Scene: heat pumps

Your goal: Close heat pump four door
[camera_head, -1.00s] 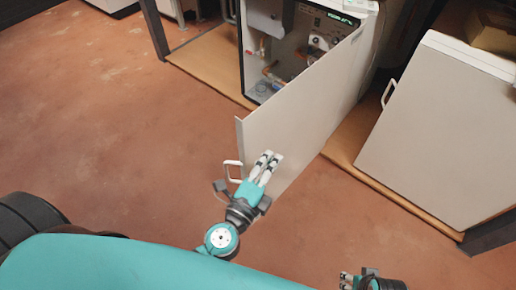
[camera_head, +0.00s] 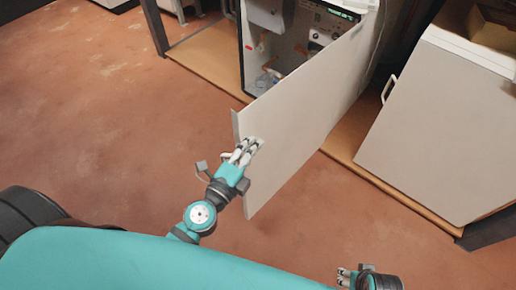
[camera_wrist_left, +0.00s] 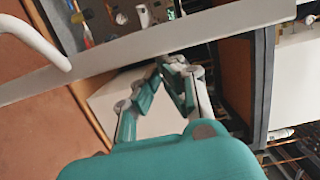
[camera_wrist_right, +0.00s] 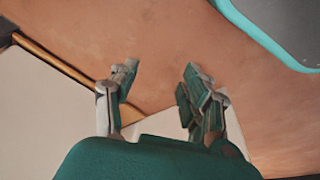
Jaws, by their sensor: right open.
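The open heat pump (camera_head: 290,45) stands at the top middle of the head view, with its inside parts showing. Its white door (camera_head: 300,115) is swung wide out towards me. My left gripper (camera_head: 250,145) is shut and empty, with its fingertips at the door's outer face near the free edge; I cannot tell if they touch. In the left wrist view the fingertips (camera_wrist_left: 166,64) come together below the door's edge (camera_wrist_left: 170,42), and the white door handle (camera_wrist_left: 38,42) curves at the left. My right gripper (camera_head: 345,277) is open and empty, low in the head view.
A closed heat pump (camera_head: 440,125) with a white handle stands to the right on a wooden base. A wooden base (camera_head: 210,58) also lies left of the open unit. The reddish floor (camera_head: 110,110) is clear at left and in front.

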